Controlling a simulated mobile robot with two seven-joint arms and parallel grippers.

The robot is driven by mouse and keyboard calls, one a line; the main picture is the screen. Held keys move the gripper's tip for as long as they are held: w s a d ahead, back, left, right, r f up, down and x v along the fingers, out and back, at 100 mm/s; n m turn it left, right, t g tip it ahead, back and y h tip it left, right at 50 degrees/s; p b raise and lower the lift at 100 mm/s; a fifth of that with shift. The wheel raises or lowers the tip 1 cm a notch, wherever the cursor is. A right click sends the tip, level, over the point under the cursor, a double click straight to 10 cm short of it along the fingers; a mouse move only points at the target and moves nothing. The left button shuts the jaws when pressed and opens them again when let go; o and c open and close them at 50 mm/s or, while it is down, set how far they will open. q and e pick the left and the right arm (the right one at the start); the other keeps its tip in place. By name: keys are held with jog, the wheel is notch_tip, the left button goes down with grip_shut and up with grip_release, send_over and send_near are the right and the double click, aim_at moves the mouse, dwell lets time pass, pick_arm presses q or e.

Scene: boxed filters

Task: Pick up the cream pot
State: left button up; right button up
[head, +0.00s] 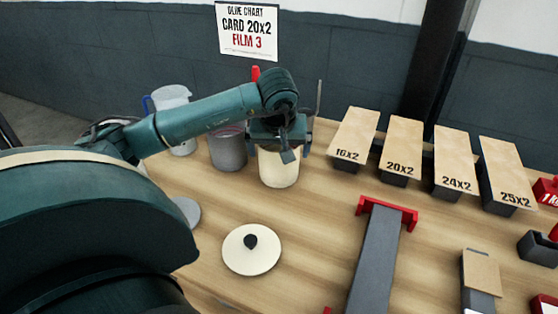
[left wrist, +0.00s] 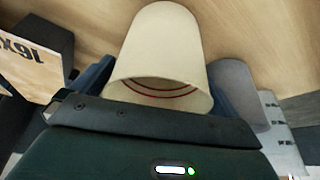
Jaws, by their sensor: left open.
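The cream pot (head: 279,170) stands upright on the wooden table, its upper part partly hidden by my left gripper. My left gripper (head: 280,150) is over the pot, with a finger down on either side of it. In the left wrist view the cream pot (left wrist: 163,40) lies between the two dark blue fingers of the open gripper (left wrist: 160,88). Its open rim faces the camera and red lines show inside. I cannot tell whether the fingers touch its wall. My right gripper is not in view.
A cream lid with a black knob (head: 252,257) lies in front of the pot. A grey pot (head: 228,150) stands close on the left, with a clear jug (head: 171,98) beyond. Wood-topped boxes, the nearest marked 16x2 (head: 354,133), stand to the right. A red-ended grey channel (head: 377,262) lies front right.

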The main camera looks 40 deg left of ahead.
pick_arm(q)
jog(key=shift+f, duration=0.1)
jog(key=shift+c, duration=0.2)
jog(key=c, duration=1)
jog(key=shift+c, duration=0.2)
